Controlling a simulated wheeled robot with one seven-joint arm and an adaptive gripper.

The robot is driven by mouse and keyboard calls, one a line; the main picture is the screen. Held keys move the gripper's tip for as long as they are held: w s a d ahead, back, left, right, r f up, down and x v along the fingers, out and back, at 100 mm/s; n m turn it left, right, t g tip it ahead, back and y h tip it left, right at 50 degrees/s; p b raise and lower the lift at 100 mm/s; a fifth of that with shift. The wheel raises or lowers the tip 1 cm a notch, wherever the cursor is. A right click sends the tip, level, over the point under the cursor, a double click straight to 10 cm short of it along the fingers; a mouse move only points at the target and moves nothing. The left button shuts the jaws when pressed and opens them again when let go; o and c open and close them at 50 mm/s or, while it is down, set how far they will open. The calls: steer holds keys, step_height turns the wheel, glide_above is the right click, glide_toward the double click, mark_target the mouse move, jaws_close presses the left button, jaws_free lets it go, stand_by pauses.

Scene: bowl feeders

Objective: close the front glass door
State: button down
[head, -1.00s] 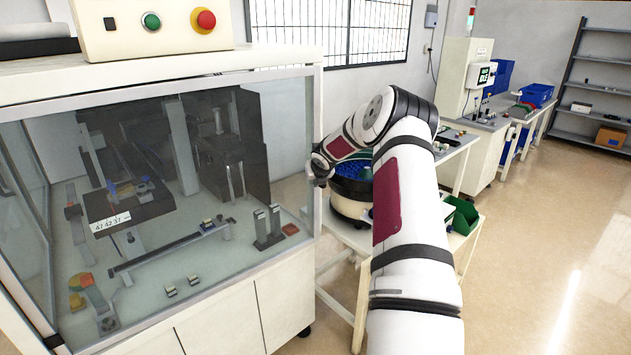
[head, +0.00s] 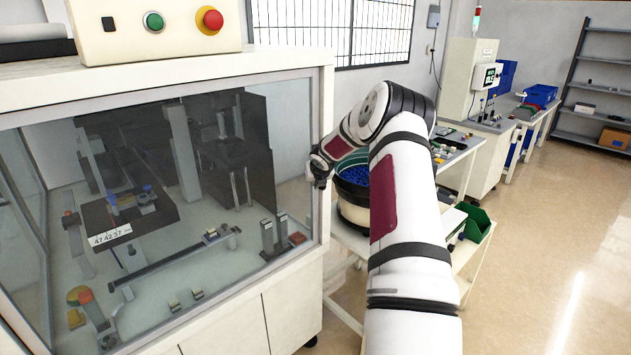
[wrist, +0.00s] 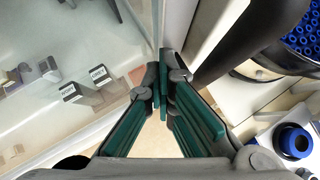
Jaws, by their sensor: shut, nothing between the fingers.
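The front glass door (head: 130,260) is a clear pane in a pale frame on the cream machine cabinet at the left of the head view. It looks roughly flush with the cabinet front, though I cannot tell whether it is fully closed. My gripper (head: 318,172) is at the cabinet's right front edge, beside the frame. In the wrist view my gripper (wrist: 161,88) has its green-padded fingers together with nothing between them. The glass and frame lie left of them there. Whether the fingertips touch the frame is not clear.
A bowl feeder (head: 352,190) with blue parts stands on a white table close to the right of my gripper; its bowl (wrist: 290,45) is at the wrist view's upper right. A green bin (head: 478,222) is further right. The floor at the right is clear.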

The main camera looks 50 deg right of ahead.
steer(key=shift+w+a+r+t, duration=0.15)
steer(key=shift+w+a+r, duration=0.15)
steer(key=shift+w, duration=0.15)
steer(key=shift+w+a+r+t, duration=0.15)
steer(key=shift+w+r, duration=0.1)
steer(key=shift+w, duration=0.2)
steer(key=s+v, duration=0.1)
steer(key=v, duration=1.1)
steer(key=shift+d+f, duration=0.4)
steer(key=shift+s, duration=0.15)
steer(key=s+a+r+m+g, duration=0.1)
steer(key=s+a+r+m, duration=0.2)
steer(key=a+r+m, duration=0.35)
steer(key=s+a+r+m, duration=0.3)
steer(key=a+r, duration=0.1)
steer(key=a, duration=0.6)
steer(key=s+a+r+m+g, duration=0.1)
steer(key=s+a+r+m, duration=0.1)
steer(key=a+r+m, duration=0.45)
steer(key=s+a+f+m+y, duration=0.2)
steer(key=s+a+m+y, duration=0.3)
steer(key=s+a+m, duration=0.8)
steer(key=s+a, duration=0.9)
steer(key=s, duration=0.1)
steer(key=shift+a, duration=0.4)
